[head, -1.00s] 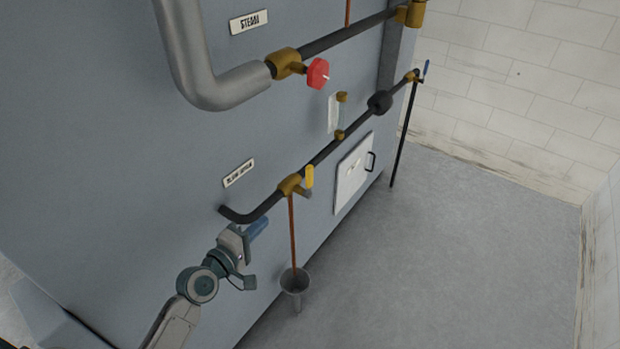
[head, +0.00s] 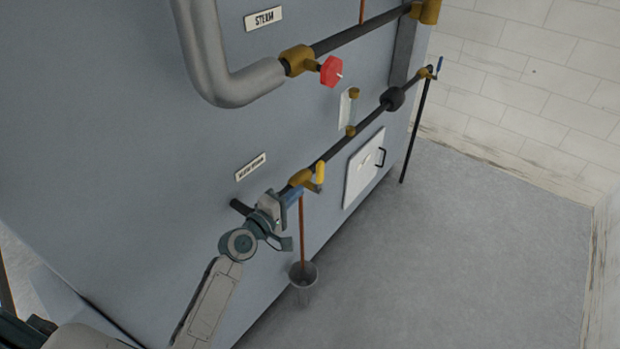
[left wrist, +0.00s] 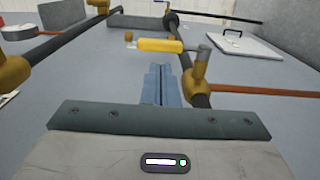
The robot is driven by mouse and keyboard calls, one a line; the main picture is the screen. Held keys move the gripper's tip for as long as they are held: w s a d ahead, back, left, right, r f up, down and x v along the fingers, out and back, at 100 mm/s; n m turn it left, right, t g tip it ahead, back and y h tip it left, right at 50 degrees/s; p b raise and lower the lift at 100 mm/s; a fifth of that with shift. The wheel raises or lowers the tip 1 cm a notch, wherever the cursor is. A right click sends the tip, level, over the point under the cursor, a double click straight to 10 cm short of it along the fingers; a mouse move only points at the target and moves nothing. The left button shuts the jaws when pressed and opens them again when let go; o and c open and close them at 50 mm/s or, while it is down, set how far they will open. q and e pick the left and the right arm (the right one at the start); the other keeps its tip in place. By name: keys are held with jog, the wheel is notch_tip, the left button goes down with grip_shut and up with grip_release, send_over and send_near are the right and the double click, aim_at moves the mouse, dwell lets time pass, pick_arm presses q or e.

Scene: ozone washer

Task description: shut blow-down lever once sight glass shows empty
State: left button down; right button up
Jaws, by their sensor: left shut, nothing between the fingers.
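The blow-down lever (head: 320,172) has a yellow handle on a brass valve (head: 302,179) in the lower dark pipe. In the left wrist view the yellow handle (left wrist: 160,45) lies crosswise just beyond my fingertips, its grey stem to the right. My left gripper (head: 294,195) is shut and empty, close beside the valve; its blue fingers (left wrist: 162,85) point toward the handle with a small gap apparent. The sight glass (head: 344,112) stands on the panel between two brass fittings; its level is too small to read. My right gripper is out of view.
A copper drain pipe (head: 301,230) drops from the valve to a grey funnel cup (head: 303,275). A red knob (head: 331,71) and thick grey pipe (head: 235,88) are above. A white hatch (head: 364,168) is to the right. The floor (head: 450,240) right of the panel is clear.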

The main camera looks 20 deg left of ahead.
aim_at(317, 174)
pick_arm(q)
jog(key=x, duration=0.4)
jog(key=shift+w+d+r+p, duration=0.1)
jog(key=shift+w+d+p, duration=0.05)
jog(key=shift+w+p, duration=0.2)
jog(key=shift+w+d, duration=0.25)
jog(key=shift+w, duration=0.4)
